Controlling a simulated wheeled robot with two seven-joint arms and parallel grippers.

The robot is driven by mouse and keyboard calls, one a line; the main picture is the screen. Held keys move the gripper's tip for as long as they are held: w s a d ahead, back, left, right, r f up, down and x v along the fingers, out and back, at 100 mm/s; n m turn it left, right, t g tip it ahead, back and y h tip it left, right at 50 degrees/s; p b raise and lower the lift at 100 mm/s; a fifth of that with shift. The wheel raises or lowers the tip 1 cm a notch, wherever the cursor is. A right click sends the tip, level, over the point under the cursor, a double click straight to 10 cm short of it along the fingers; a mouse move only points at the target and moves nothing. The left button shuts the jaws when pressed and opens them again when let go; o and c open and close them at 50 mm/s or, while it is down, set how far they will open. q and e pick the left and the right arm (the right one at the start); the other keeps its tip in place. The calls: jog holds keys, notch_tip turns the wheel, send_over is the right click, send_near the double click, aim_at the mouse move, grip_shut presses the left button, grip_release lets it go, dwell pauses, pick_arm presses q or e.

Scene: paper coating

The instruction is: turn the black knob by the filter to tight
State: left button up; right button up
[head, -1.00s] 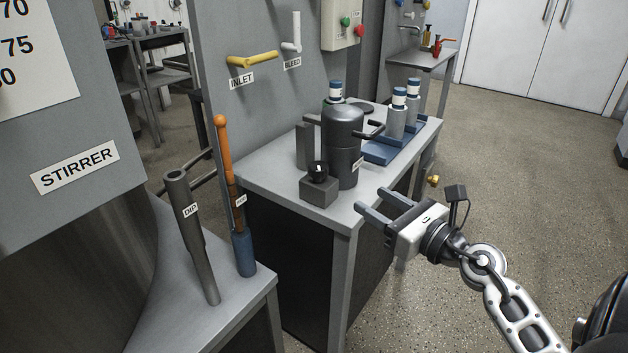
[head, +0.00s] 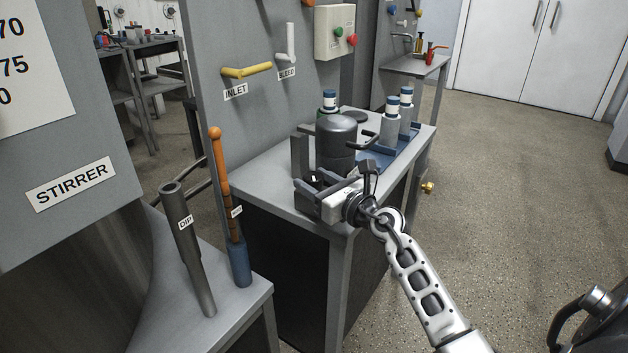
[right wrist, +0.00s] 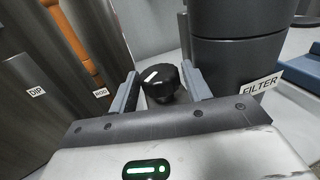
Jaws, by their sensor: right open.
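The black knob (right wrist: 160,84) shows in the right wrist view, with a white pointer mark on its top. It sits between the two open fingers of my right gripper (head: 312,182), and a gap shows beside it. In the head view the gripper hides most of the knob and its block. The filter (head: 336,138) is a dark grey cylinder right behind the gripper. It also shows in the right wrist view (right wrist: 238,62), with a FILTER label (right wrist: 260,84). My left gripper is in neither view.
A dip tube (head: 188,245) and an orange-handled rod (head: 219,170) stand at the left. Yellow inlet (head: 246,71) and white bleed (head: 290,42) handles are on the panel.

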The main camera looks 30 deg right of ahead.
jog(key=shift+w, duration=0.3)
